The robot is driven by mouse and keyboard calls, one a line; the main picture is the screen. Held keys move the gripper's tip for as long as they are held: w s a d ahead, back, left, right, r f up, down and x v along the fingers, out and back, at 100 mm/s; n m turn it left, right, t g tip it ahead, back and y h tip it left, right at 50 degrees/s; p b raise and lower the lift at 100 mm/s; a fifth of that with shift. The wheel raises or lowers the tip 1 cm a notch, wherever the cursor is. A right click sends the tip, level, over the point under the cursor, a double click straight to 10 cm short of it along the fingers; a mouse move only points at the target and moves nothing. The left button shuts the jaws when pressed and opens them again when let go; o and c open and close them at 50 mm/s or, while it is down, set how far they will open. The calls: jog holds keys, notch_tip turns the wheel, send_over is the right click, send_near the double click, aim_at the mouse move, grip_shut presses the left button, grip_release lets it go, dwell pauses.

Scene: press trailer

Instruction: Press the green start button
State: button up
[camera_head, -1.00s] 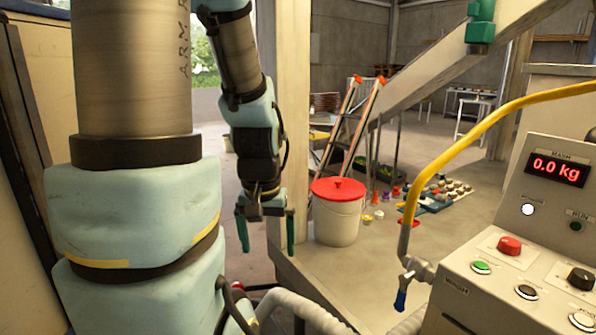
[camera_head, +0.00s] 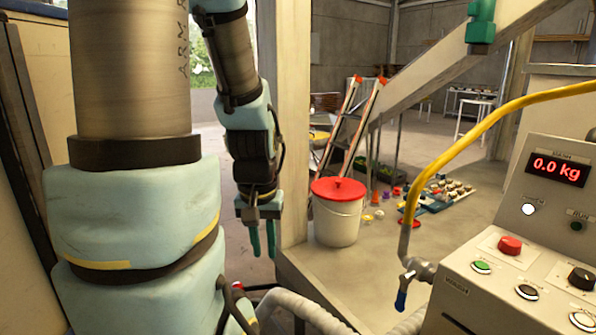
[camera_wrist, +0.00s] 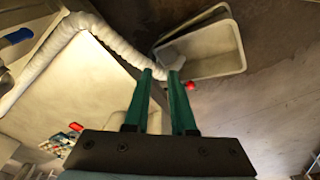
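The green start button (camera_head: 481,267) is a small round button with a pale ring on the sloped face of the control panel (camera_head: 456,306) at the lower right of the head view. My gripper (camera_head: 263,256) hangs pointing down, left of the white bucket and well left of the panel. Its two green fingers are apart with nothing between them; the wrist view shows the same open gap (camera_wrist: 160,74). The wrist view does not show the green button.
A yellow hose (camera_head: 480,127) with a blue-handled valve (camera_head: 401,300) rises left of the panel. A white bucket (camera_head: 337,220) with red lid stands between.

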grip_shut()
dwell(0.8)
